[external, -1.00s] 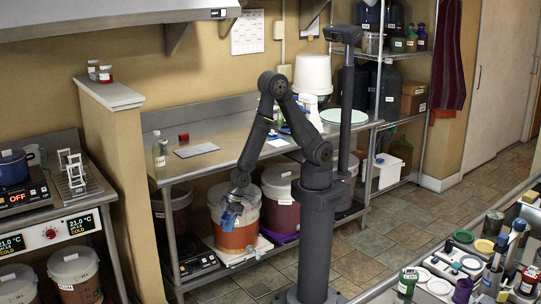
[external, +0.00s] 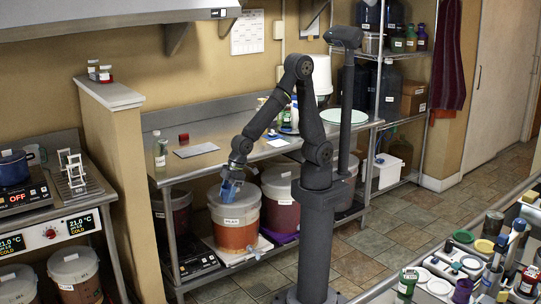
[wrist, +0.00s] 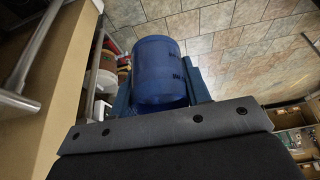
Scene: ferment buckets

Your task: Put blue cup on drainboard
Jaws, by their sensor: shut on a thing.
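My gripper (external: 235,176) is shut on the blue cup (external: 231,188). It holds the cup in front of the steel bench's front edge, over the orange-filled bucket (external: 237,233). In the wrist view the translucent blue cup (wrist: 158,72) sits between the two blue fingers of my gripper (wrist: 160,95). A slatted metal rack with white frames (external: 71,172) stands on the left counter; it may be the drainboard, but I cannot tell for sure.
The steel bench (external: 225,165) holds a bottle (external: 160,150), a red block (external: 184,137) and a flat sheet (external: 196,150). A tan half wall (external: 115,160) separates it from the left counter. A hotplate (external: 20,190) with a blue pot (external: 14,167) stands beside the rack.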

